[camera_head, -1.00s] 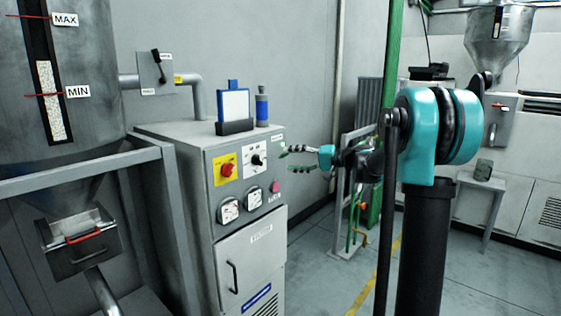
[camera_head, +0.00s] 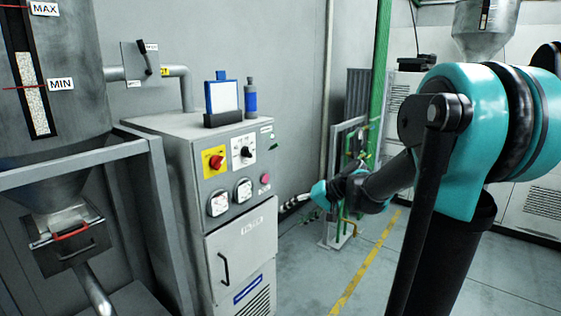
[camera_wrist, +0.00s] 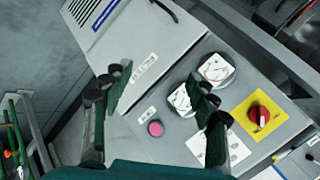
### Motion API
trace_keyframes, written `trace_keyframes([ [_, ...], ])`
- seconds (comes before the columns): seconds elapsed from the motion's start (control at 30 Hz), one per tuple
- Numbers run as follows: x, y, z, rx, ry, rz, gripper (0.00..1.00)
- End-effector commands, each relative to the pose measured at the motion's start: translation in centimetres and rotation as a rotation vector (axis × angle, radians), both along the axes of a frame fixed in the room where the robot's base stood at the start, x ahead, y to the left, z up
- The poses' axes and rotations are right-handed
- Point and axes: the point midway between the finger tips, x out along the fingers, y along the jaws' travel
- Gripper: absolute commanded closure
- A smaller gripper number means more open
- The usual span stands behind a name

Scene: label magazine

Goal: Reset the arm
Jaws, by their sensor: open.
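My gripper (camera_head: 297,202) is at the end of my teal and black arm, in front of the right side of the grey control cabinet (camera_head: 183,163). In the wrist view its two dark fingers (camera_wrist: 165,97) are spread apart with nothing between them. Behind them are the cabinet's pink button (camera_wrist: 156,128), gauges (camera_wrist: 216,70) and red knob (camera_wrist: 259,115) on a yellow plate. In the head view the fingers are small and partly hidden by my own wrist.
A blue-framed white board (camera_head: 222,97) in a dark stand and a blue bottle (camera_head: 250,102) stand on the cabinet top. A hopper (camera_head: 60,130) in a grey frame is at left. A green post (camera_head: 378,90) and metal rack are behind my arm. Floor (camera_head: 300,270) right of the cabinet is clear.

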Motion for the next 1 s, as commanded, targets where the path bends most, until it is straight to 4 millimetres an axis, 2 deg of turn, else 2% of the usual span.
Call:
trace_keyframes([
  [0.03,-2.7,-0.9,-2.1,-0.079,0.009,-0.011,0.41],
  [0.2,-10.4,-5.8,-8.7,-0.364,0.020,-0.062,0.41],
  [0.3,-14.3,-8.8,-11.6,-0.512,0.015,-0.090,0.41],
  [0.43,-17.8,-11.9,-14.1,-0.655,0.001,-0.117,0.41],
  [0.6,-19.8,-13.8,-15.3,-0.741,-0.009,-0.132,0.41],
  [1.0,-19.9,-14.0,-15.4,-0.751,-0.010,-0.134,0.41],
])
